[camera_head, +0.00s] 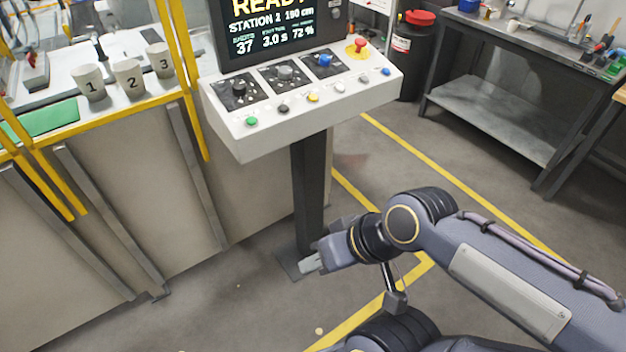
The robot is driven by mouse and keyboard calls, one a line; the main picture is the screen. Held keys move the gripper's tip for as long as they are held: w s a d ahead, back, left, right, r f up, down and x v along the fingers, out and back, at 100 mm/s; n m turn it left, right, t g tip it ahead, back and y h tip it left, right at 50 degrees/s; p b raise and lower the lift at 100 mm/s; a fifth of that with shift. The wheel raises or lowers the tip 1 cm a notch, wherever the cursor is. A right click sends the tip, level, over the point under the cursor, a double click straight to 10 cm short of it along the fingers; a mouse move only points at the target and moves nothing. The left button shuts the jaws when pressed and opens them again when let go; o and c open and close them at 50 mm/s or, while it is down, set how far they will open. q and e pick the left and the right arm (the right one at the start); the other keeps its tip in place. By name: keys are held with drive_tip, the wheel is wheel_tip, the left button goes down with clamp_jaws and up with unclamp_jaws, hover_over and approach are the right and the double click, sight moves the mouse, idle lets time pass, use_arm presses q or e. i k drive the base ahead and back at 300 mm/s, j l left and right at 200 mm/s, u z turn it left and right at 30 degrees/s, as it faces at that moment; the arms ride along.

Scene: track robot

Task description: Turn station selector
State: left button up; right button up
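A white control panel (235,140) stands on a dark post, and its sloped top carries three dial knobs on dark plates. They are a black knob (239,89), a grey knob (286,72) and a blue knob (324,60). Their labels are too small to read, so I cannot tell which is the station selector. The screen (270,28) above reads "READY" and "STATION 2". My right gripper (309,264) is low, in front of the post's foot and well below the panel, touching no knob. My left gripper is out of view.
A red control (360,45) on a yellow base sits at the panel's right end. Several coloured buttons line its front edge. Cups numbered 1, 2 and 3 stand at left behind yellow rails (190,80). A metal workbench (500,110) stands at right. Floor before the post is open.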

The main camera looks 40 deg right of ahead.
sight(239, 87)
drive_tip(key=i+j+z, duration=0.15)
drive_tip(key=i, duration=0.95)
